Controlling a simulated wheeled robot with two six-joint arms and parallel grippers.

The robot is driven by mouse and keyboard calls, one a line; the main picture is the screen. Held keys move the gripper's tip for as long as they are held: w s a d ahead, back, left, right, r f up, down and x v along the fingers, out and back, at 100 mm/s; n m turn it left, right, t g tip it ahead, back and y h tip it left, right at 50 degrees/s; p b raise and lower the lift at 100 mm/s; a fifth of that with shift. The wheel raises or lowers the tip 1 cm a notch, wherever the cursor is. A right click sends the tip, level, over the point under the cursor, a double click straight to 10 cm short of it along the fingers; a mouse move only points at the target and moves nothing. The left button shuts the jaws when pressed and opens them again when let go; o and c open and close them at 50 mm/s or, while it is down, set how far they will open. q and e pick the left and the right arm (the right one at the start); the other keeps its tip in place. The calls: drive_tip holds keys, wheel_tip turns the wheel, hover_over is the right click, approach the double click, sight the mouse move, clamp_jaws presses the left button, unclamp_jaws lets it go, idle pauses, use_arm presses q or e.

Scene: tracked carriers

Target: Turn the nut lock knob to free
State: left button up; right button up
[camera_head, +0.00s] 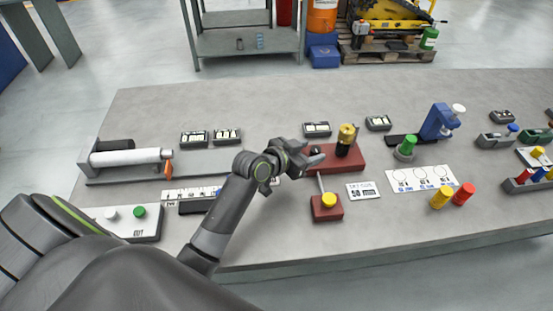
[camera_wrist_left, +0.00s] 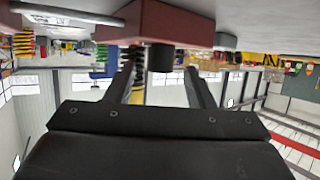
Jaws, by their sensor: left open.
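A dark red block (camera_head: 350,158) stands on the bench, with a brass nut-like part (camera_head: 346,134) on a dark post at its right. A small black knob (camera_head: 316,150) shows at its left, partly hidden by my gripper. My left gripper (camera_head: 309,156) is open at the block's left end. In the left wrist view, which appears upside down, the dark knob (camera_wrist_left: 160,58) sticks out from the red block (camera_wrist_left: 158,22) and appears between my two open fingers (camera_wrist_left: 162,78). I cannot tell whether either finger touches it. No lock marking is readable.
A smaller red block with a yellow knob (camera_head: 328,200) and a rod is just in front. A white label card (camera_head: 363,190) lies beside it. A blue clamp-like device (camera_head: 438,122) and yellow (camera_head: 441,197) and red (camera_head: 463,194) cylinders stand to the right. A white roller (camera_head: 128,157) lies left.

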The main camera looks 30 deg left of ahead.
use_arm(q)
drive_tip(key=v, duration=1.4)
drive_tip(key=shift+r+b, duration=0.2)
drive_tip(key=shift+b, duration=0.2)
